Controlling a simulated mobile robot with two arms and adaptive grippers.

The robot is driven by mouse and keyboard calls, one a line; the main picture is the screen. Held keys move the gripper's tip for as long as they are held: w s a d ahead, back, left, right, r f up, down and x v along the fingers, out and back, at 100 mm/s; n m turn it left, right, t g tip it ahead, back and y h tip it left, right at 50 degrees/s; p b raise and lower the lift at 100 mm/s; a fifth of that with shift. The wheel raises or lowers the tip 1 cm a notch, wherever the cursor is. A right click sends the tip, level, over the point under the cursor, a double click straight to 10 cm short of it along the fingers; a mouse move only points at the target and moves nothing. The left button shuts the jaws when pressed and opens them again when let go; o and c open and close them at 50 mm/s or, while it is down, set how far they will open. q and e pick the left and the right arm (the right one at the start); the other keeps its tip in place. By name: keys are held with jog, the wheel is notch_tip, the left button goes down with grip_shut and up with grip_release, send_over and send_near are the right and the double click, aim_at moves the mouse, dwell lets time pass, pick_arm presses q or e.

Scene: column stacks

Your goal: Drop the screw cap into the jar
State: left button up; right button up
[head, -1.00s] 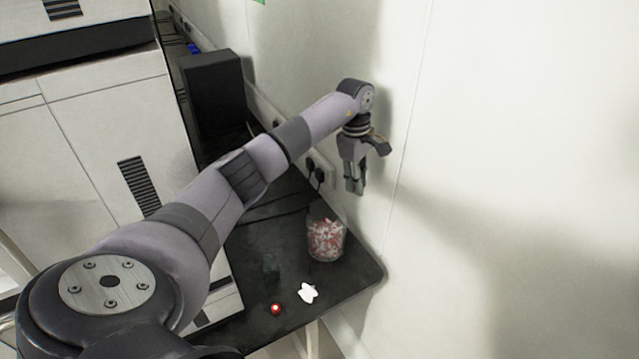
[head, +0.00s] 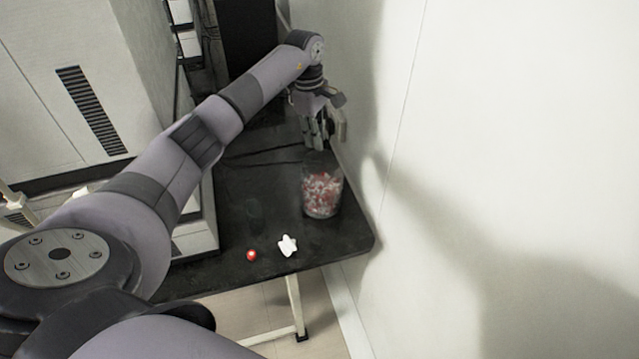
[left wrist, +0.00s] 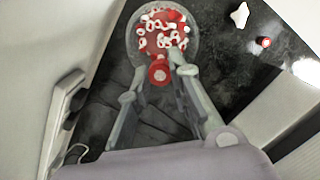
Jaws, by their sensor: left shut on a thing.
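The jar (head: 322,192) is clear and holds many small red and white pieces. It stands on the dark table near the wall. It also shows at the top of the left wrist view (left wrist: 165,30). My left gripper (head: 319,142) points down, just above and behind the jar in the head view. In the left wrist view its fingers (left wrist: 158,80) are shut on a red screw cap (left wrist: 159,73) with a pale ring. The cap shows just in front of the jar's near rim; its height over the rim is hard to tell. My right gripper is not in view.
A red cap (head: 251,255) and a white piece (head: 288,245) lie on the black table (head: 335,243) towards its front edge. A pale wall (head: 480,150) rises close on the right. A large white cabinet (head: 75,100) stands on the left.

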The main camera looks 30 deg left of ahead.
pick_arm(q)
jog(key=f, duration=0.1)
jog(key=f+b, duration=0.1)
jog(key=f, duration=0.1)
jog(key=f+b, duration=0.1)
jog(key=f, duration=0.1)
jog(key=shift+s+a, duration=0.2)
jog(key=shift+a, duration=0.05)
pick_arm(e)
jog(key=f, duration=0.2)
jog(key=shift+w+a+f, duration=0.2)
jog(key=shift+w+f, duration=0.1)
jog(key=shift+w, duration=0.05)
pick_arm(q)
jog(key=shift+r, duration=0.1)
jog(key=o, duration=0.7)
jog(key=shift+c, duration=0.2)
jog(key=shift+o, duration=0.4)
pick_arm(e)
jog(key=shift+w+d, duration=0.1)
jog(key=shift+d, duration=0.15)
pick_arm(q)
notch_tip(320, 180, up, 12)
jog(key=a, duration=0.1)
jog(key=shift+a, duration=0.2)
